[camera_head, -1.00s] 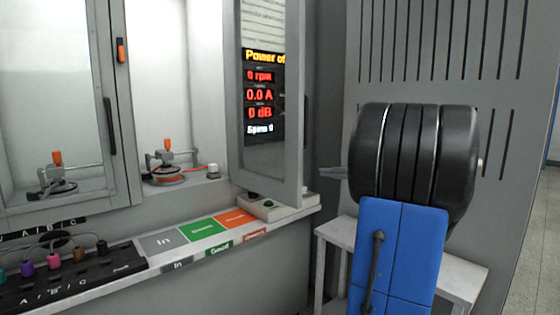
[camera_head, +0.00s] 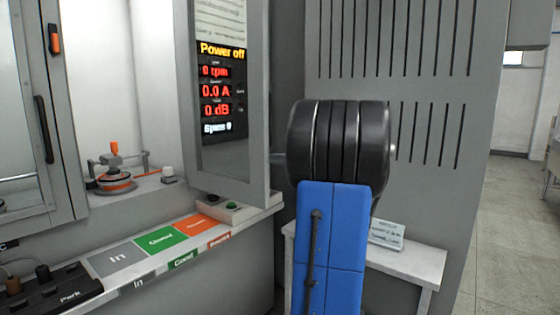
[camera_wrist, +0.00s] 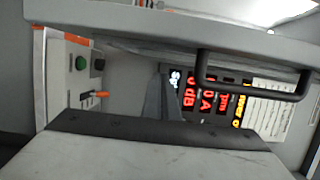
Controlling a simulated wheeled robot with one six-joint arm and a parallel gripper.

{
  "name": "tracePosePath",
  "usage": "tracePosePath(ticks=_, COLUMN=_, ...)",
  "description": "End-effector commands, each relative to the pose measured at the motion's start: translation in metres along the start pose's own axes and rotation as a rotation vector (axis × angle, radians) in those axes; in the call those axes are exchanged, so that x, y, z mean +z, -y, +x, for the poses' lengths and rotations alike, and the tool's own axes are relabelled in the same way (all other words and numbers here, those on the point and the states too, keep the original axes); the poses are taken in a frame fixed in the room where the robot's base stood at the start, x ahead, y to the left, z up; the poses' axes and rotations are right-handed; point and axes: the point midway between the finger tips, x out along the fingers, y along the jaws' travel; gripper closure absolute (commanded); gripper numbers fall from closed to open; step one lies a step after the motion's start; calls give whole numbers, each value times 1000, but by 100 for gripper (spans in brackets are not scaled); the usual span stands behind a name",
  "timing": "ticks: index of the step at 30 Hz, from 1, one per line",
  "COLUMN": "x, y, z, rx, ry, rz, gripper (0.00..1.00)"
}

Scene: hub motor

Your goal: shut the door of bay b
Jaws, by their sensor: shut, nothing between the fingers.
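The door of the open bay (camera_head: 257,100) stands swung out, a grey frame with a glass pane; the red and yellow readout shows within the pane. In the wrist view its dark bar handle (camera_wrist: 255,90) is near the pane, right of my fingers. The open bay (camera_head: 150,95) holds a small fixture with an orange knob (camera_head: 115,180). My gripper (camera_head: 275,157) is shut and empty, its tips pointing left at the door's right edge. In the wrist view my gripper (camera_wrist: 163,72) is in front of the pane; I cannot tell whether it touches.
A shut glazed door (camera_head: 70,120) with a handle is at the left. The ledge has In, green and orange plates (camera_head: 158,240) and a button box (camera_head: 231,211) under the open door. A white side table (camera_head: 420,262) stands beside my arm. Floor at the right is clear.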

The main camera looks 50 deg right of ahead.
Motion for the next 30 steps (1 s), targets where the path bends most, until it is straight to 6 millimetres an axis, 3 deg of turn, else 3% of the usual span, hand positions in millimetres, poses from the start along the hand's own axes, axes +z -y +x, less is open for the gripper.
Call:
tracePosePath(ticks=5, x=1, y=0, z=30, rx=-1, ry=3, rz=1, gripper=100)
tracePosePath(ticks=9, x=22, y=0, z=32, rx=0, ry=0, rz=0, gripper=100)
tracePosePath(ticks=15, x=36, y=0, z=36, rx=0, ry=1, rz=1, gripper=100)
tracePosePath(ticks=30, x=40, y=0, z=36, rx=0, ry=-3, rz=0, gripper=100)
